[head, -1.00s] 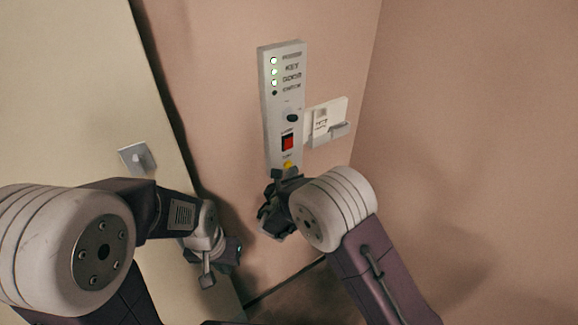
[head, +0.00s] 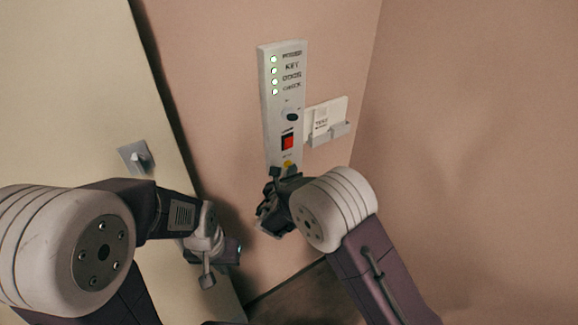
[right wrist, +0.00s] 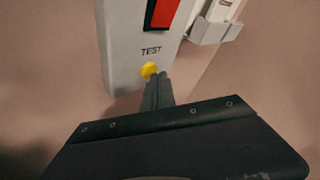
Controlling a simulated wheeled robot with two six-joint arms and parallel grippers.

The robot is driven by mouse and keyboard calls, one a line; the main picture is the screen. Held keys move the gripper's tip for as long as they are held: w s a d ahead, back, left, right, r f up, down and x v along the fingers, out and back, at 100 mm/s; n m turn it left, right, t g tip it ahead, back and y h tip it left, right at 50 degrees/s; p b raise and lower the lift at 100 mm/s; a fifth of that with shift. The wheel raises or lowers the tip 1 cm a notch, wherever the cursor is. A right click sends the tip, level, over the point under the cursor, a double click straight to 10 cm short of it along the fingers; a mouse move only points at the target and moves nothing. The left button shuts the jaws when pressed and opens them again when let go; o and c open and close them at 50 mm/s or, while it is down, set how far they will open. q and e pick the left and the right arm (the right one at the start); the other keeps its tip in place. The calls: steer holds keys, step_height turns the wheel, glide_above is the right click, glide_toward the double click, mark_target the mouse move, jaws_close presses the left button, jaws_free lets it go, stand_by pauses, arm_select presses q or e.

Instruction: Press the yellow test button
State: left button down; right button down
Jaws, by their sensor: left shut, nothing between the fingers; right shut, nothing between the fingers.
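The yellow test button (head: 288,164) sits at the bottom of the white control panel (head: 270,120) on the wall. In the right wrist view the button (right wrist: 148,69) shows under the word TEST. My right gripper (right wrist: 155,80) is shut and empty, its fingertips at the button's lower edge, seeming to touch it. In the head view my right gripper (head: 276,173) covers the panel's lower end. My left gripper (head: 206,281) is shut and empty, low in front of the cream door, away from the panel. All four lights in the panel's top column are lit green.
A red rocker switch (head: 288,142) and a dark key knob (head: 292,117) sit above the button. A small holder with a card (head: 328,133) is on the wall right of the panel. A cream door (head: 70,90) with a metal handle (head: 137,157) stands at left.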

steer(key=shift+s+d, duration=0.2)
steer(key=shift+s, duration=0.05)
steer(key=s+d+b, duration=0.2)
steer(key=s+d, duration=0.1)
steer(key=s, duration=0.2)
steer(key=shift+d, duration=0.25)
stand_by(0.6)
